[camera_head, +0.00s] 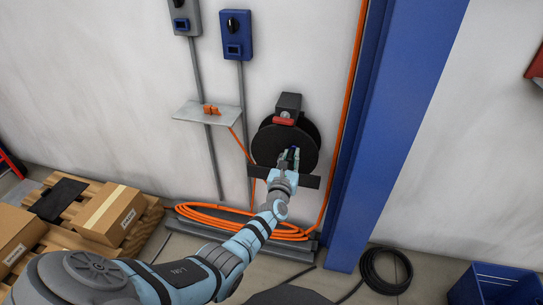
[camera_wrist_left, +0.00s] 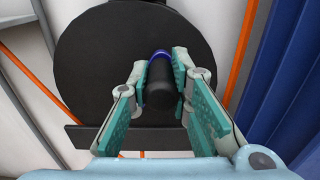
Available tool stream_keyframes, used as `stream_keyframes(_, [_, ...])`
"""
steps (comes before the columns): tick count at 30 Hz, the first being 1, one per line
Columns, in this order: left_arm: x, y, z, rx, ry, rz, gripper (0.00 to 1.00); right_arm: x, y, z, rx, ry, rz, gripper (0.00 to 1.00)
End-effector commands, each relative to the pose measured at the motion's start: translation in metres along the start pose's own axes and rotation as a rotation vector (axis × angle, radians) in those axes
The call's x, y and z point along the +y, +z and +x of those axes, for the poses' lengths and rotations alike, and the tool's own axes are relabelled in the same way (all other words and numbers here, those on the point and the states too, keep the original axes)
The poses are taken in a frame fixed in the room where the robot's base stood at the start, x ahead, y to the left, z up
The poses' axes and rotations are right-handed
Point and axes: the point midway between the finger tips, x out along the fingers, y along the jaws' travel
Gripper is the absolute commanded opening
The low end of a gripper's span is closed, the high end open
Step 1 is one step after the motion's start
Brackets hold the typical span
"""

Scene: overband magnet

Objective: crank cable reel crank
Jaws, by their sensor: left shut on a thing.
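The cable reel (camera_head: 268,146) is a black disc on the wall, with a dark box and a red part above it. It also fills the upper middle of the left wrist view (camera_wrist_left: 95,60). The crank handle (camera_wrist_left: 160,88) is a black cylinder with a blue ring at its far end, standing out from the disc. My left gripper (camera_head: 290,158) is at the disc's lower right, its teal-padded fingers closed on either side of the handle in the left wrist view (camera_wrist_left: 161,85). My right gripper is not in view.
A blue column (camera_head: 375,130) stands close to the reel's right. A small shelf (camera_head: 195,113) is at its left. Orange cable (camera_head: 215,220) lies coiled below. Boxes (camera_head: 110,215) on a pallet are at left. A black coil (camera_head: 386,270) and blue bin (camera_head: 495,285) are at lower right.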

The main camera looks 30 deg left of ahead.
Motion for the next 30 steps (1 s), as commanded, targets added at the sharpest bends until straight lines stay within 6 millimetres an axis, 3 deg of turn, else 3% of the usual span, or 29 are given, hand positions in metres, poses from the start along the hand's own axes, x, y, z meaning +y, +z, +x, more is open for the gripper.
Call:
stream_keyframes(7, [0.021, 0.005, -0.001, 0.007, 0.003, 0.003, 0.00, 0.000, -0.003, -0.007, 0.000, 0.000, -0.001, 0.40])
stream_keyframes(18, [0.022, 0.004, -0.002, 0.009, 0.000, 0.002, 0.00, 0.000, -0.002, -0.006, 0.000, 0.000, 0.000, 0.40])
stream_keyframes(24, [0.037, 0.004, -0.002, 0.010, 0.002, 0.003, 0.00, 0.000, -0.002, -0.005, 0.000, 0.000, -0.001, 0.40])
stream_keyframes(25, [0.035, 0.004, -0.002, 0.010, 0.001, 0.002, 0.23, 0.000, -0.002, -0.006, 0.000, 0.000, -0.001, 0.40])
stream_keyframes(30, [0.035, 0.006, -0.001, 0.006, 0.001, 0.001, 0.47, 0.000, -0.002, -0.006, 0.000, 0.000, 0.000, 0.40])
